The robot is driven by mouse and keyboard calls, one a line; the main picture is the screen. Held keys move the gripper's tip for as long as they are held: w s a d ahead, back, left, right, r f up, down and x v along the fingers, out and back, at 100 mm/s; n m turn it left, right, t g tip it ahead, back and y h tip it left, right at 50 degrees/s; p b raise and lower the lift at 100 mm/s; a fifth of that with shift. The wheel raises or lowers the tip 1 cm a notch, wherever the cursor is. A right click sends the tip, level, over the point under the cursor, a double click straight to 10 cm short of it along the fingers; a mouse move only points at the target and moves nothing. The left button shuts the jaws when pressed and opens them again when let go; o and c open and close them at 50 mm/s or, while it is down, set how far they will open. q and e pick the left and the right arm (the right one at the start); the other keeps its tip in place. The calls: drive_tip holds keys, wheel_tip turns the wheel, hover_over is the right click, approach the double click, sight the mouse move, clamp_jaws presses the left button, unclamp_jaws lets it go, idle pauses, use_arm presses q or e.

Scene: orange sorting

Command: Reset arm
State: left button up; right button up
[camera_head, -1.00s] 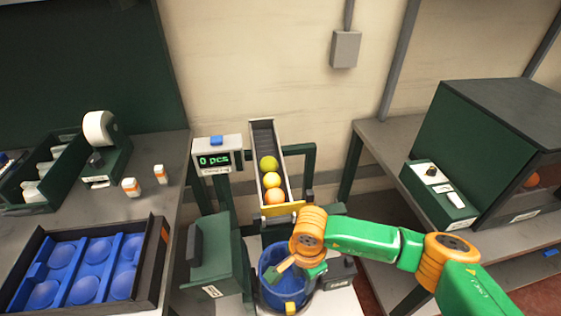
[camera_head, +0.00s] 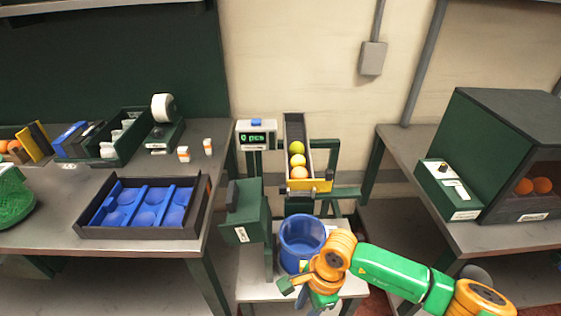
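My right arm comes in from the lower right, and its gripper (camera_head: 300,294) hangs in front of the blue bucket (camera_head: 301,243), near its lower edge. The fingers are small and partly hidden by the wrist, so I cannot tell whether they are open or shut. The bucket stands on a light stand below the chute (camera_head: 295,131). My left gripper is not in view; the green part at the left edge is unclear.
A black tray with blue cups (camera_head: 86,231) lies on the left table. A counter display (camera_head: 256,140) reads "0 pcs". A green box (camera_head: 246,212) stands left of the bucket. A dark green cabinet (camera_head: 505,120) with oranges inside stands on the right table.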

drive_tip(key=w+a+r+m+t+y, duration=0.1)
drive_tip(key=w+a+r+m+y, duration=0.15)
drive_tip(key=a+m+y, duration=1.05)
drive_tip(key=w+d+f+m+t+h, duration=0.3)
drive_tip(key=d+f+m+t, duration=0.25)
drive_tip(key=m, duration=0.65)
drive_tip(key=w+d+f+m+t+h, duration=0.35)
drive_tip(key=d+f+m+t, duration=0.2)
drive_tip(key=m, duration=0.65)
drive_tip(key=s+d+f+m+g+h, duration=0.3)
drive_tip(key=s+d+f+m+h, duration=0.3)
drive_tip(key=s+d+f+m, duration=0.55)
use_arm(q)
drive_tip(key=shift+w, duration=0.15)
use_arm(e)
drive_tip(key=s+d+f+m+g+h, duration=0.1)
drive_tip(key=s+d+f+m+g, duration=0.1)
drive_tip(key=s, duration=0.8)
drive_tip(key=s+d+f+m+g+h, duration=0.2)
drive_tip(key=s+f+m+g, duration=0.2)
drive_tip(key=s, duration=0.7)
wheel_tip(320, 180, down, 2)
drive_tip(key=shift+s+f+g, duration=0.15)
drive_tip(key=shift+f+g, duration=0.1)
drive_tip(key=shift+g, duration=0.05)
